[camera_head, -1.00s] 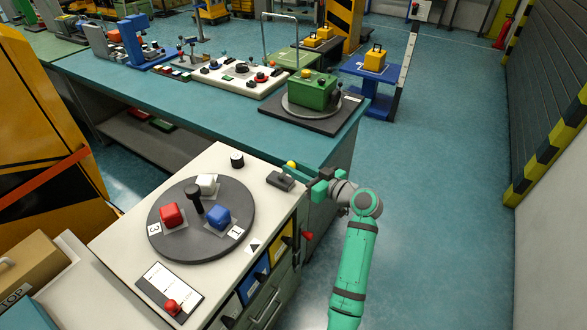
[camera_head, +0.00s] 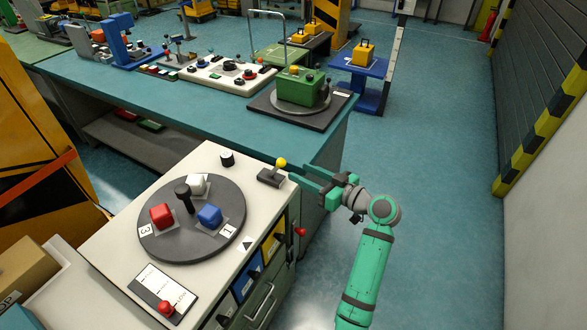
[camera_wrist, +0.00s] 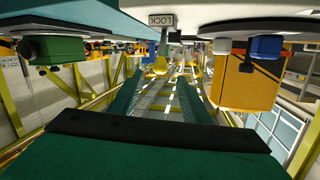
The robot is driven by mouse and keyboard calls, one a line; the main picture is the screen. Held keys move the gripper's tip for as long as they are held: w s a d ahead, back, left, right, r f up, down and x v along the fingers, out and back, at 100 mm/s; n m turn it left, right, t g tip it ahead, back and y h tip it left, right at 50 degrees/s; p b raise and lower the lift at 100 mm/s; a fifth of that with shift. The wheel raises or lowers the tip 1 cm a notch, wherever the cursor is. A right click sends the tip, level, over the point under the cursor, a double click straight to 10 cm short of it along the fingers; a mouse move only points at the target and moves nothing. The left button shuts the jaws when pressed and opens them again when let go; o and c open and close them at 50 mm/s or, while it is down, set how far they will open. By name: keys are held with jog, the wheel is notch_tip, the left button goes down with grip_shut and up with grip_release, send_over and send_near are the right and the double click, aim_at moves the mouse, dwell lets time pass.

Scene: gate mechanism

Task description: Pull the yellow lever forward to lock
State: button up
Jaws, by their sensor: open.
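The yellow lever knob (camera_head: 281,162) stands on a small dark base (camera_head: 270,177) at the far right corner of the white cabinet top. My gripper (camera_head: 295,174) is open just right of the lever, with its green fingers pointing left toward it. I see no contact, and nothing is held. In the upside-down wrist view the yellow knob (camera_wrist: 160,66) shows beyond and between the spread fingers (camera_wrist: 160,95).
A round grey turntable (camera_head: 160,245) carries red, white and blue blocks and a black post. The floor on the right is free.

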jog(key=v, duration=0.3)
jog(key=shift+s+d, duration=0.1)
dwell(0.4)
